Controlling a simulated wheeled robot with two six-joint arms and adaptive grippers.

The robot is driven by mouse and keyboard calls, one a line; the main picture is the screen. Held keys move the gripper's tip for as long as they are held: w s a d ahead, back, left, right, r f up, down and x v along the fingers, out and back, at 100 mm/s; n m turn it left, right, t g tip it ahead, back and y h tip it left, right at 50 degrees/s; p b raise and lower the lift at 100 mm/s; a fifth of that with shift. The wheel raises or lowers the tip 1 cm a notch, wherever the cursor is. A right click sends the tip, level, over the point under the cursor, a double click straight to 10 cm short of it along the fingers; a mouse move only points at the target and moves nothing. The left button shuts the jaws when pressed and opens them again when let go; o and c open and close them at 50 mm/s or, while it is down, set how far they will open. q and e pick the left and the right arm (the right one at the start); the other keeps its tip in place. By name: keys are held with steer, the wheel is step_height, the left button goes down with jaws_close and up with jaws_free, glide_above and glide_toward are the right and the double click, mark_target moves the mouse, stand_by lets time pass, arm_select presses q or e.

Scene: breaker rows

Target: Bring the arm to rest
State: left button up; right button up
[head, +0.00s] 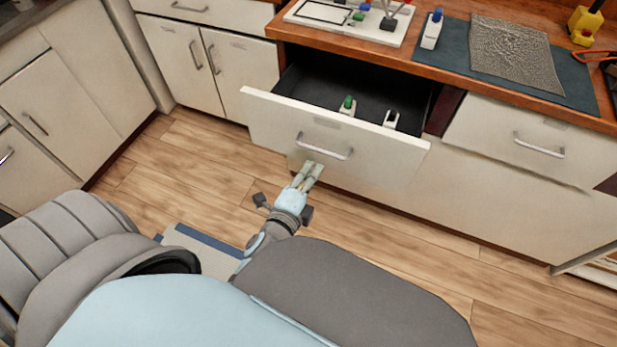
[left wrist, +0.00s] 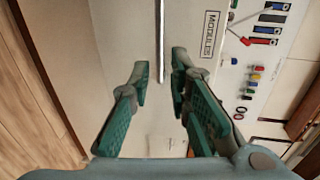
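My left gripper (head: 311,168) points at the front of the open drawer (head: 270,112), just below its metal handle (head: 325,153) in the head view. In the left wrist view its two teal fingers (left wrist: 159,80) stand apart with nothing held between them. The handle (left wrist: 161,42) shows ahead of the fingertips there; I cannot tell the exact gap. Inside the drawer are a green-topped module (head: 347,106) and a whitish module (head: 390,119). My right gripper is not in view.
The wooden counter (head: 430,67) above the drawer holds a white panel (head: 345,18), a blue-topped module (head: 432,29), a grey textured mat (head: 515,52) and a yellow tool (head: 585,25). Cabinets (head: 70,75) stand at the left.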

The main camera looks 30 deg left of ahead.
arm_select(q)
steer(key=shift+v, duration=1.15)
steer(key=s+a+f+n+g+y, duration=0.25)
steer(key=s+a+n+g, duration=0.3)
steer(key=n, duration=0.35)
steer(key=s+d+f+n+g+h, duration=0.1)
steer(key=s+f+n+g+h, duration=0.15)
steer(key=s+n+g, duration=0.65)
steer(key=s+f+m+t+p, duration=0.1)
steer(key=s+f, duration=0.2)
steer(key=f, duration=0.5)
steer(key=s+f+m+p, duration=0.1)
steer(key=s+f, duration=0.1)
steer(key=f, duration=0.7)
steer(key=s+a+f+p, duration=0.1)
steer(key=s+f+p, duration=0.1)
steer(key=s+f, duration=0.8)
steer(key=s+g, duration=0.1)
steer(key=s, duration=0.3)
steer(key=shift+a+f+n+h, duration=0.2)
steer(key=shift+a+n+h, duration=0.05)
steer(key=shift+n+h, duration=0.05)
